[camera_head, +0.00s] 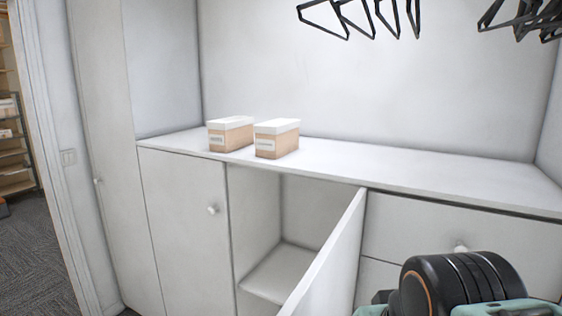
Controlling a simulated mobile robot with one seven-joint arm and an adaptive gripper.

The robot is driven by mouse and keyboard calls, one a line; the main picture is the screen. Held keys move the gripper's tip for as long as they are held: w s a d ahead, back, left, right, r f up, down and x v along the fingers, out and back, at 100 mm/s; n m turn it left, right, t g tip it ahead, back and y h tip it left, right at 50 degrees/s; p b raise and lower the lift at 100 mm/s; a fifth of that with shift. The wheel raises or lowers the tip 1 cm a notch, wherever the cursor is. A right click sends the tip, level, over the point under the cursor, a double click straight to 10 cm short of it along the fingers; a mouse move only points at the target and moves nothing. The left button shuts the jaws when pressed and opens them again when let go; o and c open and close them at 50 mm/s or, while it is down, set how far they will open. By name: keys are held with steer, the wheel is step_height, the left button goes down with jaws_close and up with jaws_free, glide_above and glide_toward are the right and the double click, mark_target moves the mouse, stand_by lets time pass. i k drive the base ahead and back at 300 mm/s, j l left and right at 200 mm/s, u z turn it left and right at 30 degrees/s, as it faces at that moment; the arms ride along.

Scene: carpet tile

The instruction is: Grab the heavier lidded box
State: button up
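Two lidded boxes stand side by side on the white countertop (400,170). The left box (240,137) and the right box (284,144) both have tan sides, white lids and a small white label on the front. The label text is too small to read. They look alike in size, and nothing visible shows which is heavier. The right box is slightly nearer to me. Part of my arm shows at the bottom right, well away from the boxes. My gripper's fingers are not in view.
A white cabinet door (325,265) stands open below the boxes, showing an empty compartment (280,270). Closed doors and drawers are on either side. Black hangers (360,18) hang above. The countertop right of the boxes is clear. A doorway with shelves (12,130) is at far left.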

mark_target(275, 139)
steer(key=k+j+u, duration=0.1)
steer(key=k+u, duration=0.2)
steer(key=k, duration=0.35)
steer(key=u, duration=0.9)
steer(key=i+j+u, duration=0.2)
steer(key=i, duration=0.15)
steer(key=i+u, duration=0.15)
steer(key=i, duration=0.2)
steer(key=i+j, duration=0.1)
steer(key=i, duration=0.45)
steer(key=i+j+z, duration=0.15)
steer(key=i, duration=0.35)
steer(key=i+l+z, duration=0.1)
steer(key=i+z, duration=0.15)
steer(key=i, duration=0.25)
steer(key=i+z, duration=0.3)
steer(key=i, duration=0.25)
steer(key=i+z, duration=0.3)
steer(key=i+j+z, duration=0.3)
steer(key=l, duration=0.1)
